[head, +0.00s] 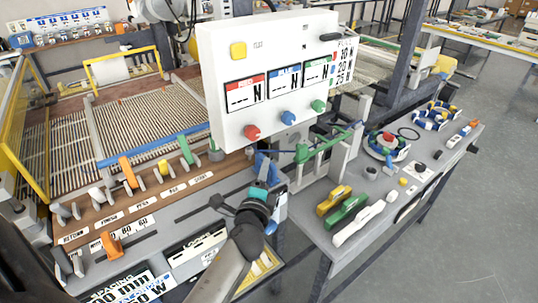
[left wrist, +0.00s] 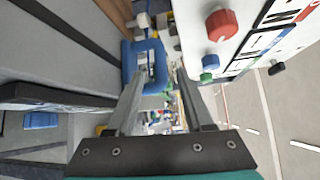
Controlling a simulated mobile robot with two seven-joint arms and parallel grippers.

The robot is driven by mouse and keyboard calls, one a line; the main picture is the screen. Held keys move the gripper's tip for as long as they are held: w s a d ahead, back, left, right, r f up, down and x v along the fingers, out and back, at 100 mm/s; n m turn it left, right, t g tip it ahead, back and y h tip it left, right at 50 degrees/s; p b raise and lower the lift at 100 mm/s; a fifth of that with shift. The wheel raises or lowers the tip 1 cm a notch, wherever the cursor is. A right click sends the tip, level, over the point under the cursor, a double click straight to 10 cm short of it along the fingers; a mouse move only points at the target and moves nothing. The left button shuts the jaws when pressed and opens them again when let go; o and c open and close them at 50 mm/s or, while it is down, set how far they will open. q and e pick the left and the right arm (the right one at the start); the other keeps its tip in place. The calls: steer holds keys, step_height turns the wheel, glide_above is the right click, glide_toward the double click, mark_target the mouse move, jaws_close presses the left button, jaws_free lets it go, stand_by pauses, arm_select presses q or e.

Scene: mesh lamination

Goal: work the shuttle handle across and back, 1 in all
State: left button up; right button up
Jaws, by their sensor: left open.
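A blue loop-shaped handle (left wrist: 128,62), which looks like the shuttle handle, is just past the fingertips of my left gripper (left wrist: 160,80) in the left wrist view. The left finger overlaps it, and part of the loop shows between the two fingers. I cannot tell whether they touch. In the head view my left gripper (head: 268,180) reaches up from the bottom to a blue part (head: 262,163) below the white control panel. Its fingers are small and partly hidden there. In the left wrist view the fingers are apart. My right gripper is in neither view.
The white control panel (head: 225,95) with red, blue and green knobs stands close above my gripper. A wooden board (head: 128,192) with several coloured levers is to the left. A grey bench (head: 370,238) with green, yellow and white tools is to the right. The floor (head: 470,240) beyond is open.

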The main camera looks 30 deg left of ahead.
arm_select(q)
steer(key=x, duration=0.8)
steer(key=shift+w+a+b, duration=0.1)
steer(key=shift+w+b, duration=0.15)
steer(key=shift+b, duration=0.05)
jaws_close()
stand_by(1.2)
